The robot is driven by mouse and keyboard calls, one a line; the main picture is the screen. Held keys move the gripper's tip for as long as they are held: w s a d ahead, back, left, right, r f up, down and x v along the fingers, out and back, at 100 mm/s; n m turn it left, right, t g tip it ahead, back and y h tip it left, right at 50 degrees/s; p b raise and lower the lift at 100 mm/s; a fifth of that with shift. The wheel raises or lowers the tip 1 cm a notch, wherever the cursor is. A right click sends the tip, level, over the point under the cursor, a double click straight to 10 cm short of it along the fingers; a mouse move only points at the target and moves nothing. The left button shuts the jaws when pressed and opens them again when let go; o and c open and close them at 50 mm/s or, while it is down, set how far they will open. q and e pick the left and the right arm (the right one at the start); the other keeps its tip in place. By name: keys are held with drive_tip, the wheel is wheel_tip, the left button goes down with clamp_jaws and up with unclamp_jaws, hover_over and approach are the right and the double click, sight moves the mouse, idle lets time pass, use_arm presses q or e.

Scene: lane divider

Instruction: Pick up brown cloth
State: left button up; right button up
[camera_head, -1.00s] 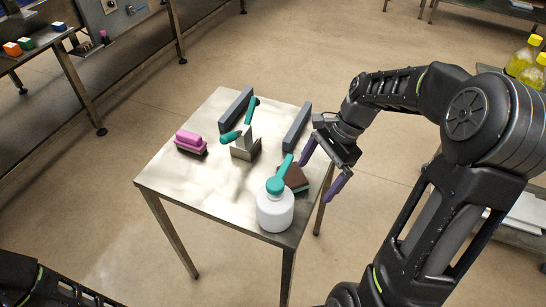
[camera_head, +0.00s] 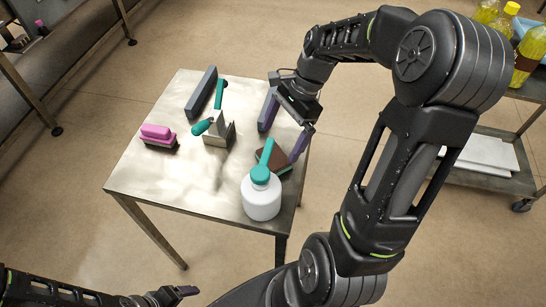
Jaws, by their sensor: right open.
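The brown cloth (camera_head: 284,160) lies near the right edge of the small metal table, partly behind a white bottle with a teal top (camera_head: 262,197). A teal edge shows at the cloth's lower side. My right gripper (camera_head: 292,138) is open just above and behind the cloth. One purple finger points down near the cloth's right side; the other finger is hard to make out against the grey bar. I cannot tell whether the finger touches the cloth.
The table's front left is clear.

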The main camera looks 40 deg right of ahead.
sight(274, 155)
drive_tip(key=x, duration=0.5)
drive_tip(key=shift+s+a, duration=0.1)
drive_tip(key=shift+s, duration=0.1)
drive_tip(key=shift+c, duration=0.2)
idle(0.4)
drive_tip(key=c, duration=1.3)
